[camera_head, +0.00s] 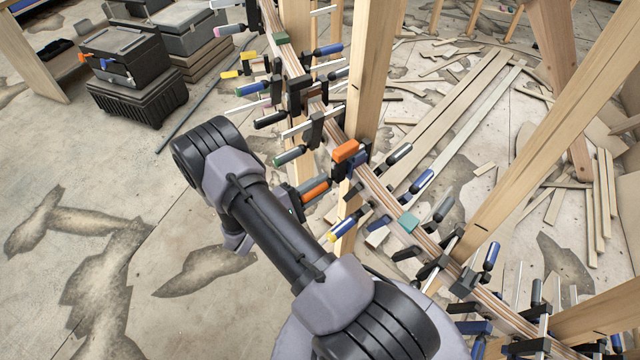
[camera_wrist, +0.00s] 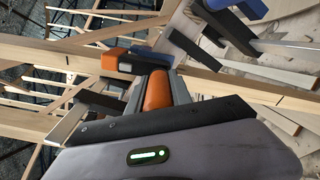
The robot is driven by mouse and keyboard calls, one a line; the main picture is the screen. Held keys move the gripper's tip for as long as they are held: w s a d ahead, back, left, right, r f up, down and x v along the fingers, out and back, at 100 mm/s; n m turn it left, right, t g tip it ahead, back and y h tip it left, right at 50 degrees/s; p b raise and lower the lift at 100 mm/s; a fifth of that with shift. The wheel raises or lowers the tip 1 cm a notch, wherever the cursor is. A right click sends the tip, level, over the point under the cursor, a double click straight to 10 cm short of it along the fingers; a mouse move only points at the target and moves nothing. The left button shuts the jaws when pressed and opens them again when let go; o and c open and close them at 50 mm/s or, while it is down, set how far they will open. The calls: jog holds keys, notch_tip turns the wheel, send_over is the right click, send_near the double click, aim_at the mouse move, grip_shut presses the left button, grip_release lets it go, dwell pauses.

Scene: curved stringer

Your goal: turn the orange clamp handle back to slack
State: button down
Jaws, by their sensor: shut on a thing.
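The orange clamp handle (camera_head: 314,189) sticks out from the near side of the curved wooden stringer (camera_head: 372,186), left of an upright post. The same handle shows in the wrist view (camera_wrist: 157,92), between the two fingers of my gripper (camera_wrist: 158,86). My gripper is shut on the handle; in the head view the gripper (camera_head: 302,196) is partly hidden behind my arm. The clamp's orange block (camera_head: 346,150) sits on top of the stringer, and it also shows in the wrist view (camera_wrist: 116,62). How tight the clamp is cannot be seen.
Several other clamps with blue, green and yellow handles line the stringer close on both sides, such as a yellow-tipped one (camera_head: 345,227). A wooden post (camera_head: 372,75) stands right behind the handle. Black tool cases (camera_head: 130,65) stand at the upper left.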

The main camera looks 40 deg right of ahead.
jog(key=n, duration=0.5)
jog(key=shift+p, duration=0.4)
jog(key=n, duration=0.5)
jog(key=shift+s+f+p, duration=0.1)
jog(key=shift+p, duration=0.2)
jog(key=shift+n, duration=0.3)
jog(key=c, duration=1.1)
grip_release()
jog(key=shift+c, duration=0.2)
jog(key=shift+a, duration=0.15)
jog(key=w+a+p, duration=0.1)
jog(key=a+p, duration=0.1)
jog(key=a, duration=1.5)
jog(key=shift+w+p, duration=0.35)
